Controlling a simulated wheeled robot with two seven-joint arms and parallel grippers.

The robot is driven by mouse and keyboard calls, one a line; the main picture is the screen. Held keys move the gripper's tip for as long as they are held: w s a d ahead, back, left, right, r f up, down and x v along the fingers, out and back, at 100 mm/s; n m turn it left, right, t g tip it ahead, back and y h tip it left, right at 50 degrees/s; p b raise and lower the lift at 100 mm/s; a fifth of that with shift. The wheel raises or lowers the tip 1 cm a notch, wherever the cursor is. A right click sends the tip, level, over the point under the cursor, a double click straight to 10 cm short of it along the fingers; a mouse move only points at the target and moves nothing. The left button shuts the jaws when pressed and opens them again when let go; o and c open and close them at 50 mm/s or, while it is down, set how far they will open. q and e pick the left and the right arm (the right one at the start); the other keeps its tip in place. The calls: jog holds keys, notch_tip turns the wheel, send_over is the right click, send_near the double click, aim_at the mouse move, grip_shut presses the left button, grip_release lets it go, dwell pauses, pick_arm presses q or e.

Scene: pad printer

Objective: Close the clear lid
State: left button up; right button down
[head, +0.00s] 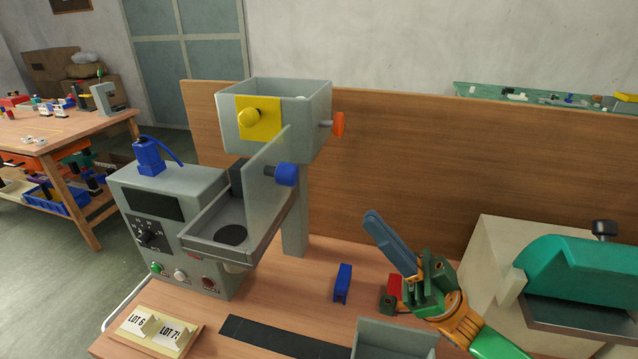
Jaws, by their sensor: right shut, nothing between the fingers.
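The clear lid (266,188) is a see-through panel standing tilted up, open, along the right side of a grey tray (215,238) on the pad printer (180,195). A blue knob (287,174) sticks out from the lid's right face. The tray is uncovered and has a dark round patch on its floor. My right gripper (373,219) is to the right of the lid, well apart from it. Its blue-grey fingers are shut with nothing between them and point up and left. My left gripper is not in view.
The printer's upper grey housing (305,122), with a yellow block and orange knob, overhangs the lid. A blue clip (342,284), grey bin (394,340), black strip (284,341) and lot cards (154,331) are in front. A teal machine (580,268) stands right. A wooden panel (400,165) rises behind.

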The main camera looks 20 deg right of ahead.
aim_at(297, 167)
jog(key=w+a+r+p, duration=0.1)
jog(key=a, duration=0.1)
jog(key=w+a+r+p, duration=0.1)
jog(key=w+a+r, duration=0.1)
jog(key=w+a+r+p, duration=0.1)
jog(key=a, duration=0.1)
jog(key=shift+w+a+r, duration=0.15)
jog(key=shift+a+r, duration=0.1)
jog(key=shift+a, duration=0.05)
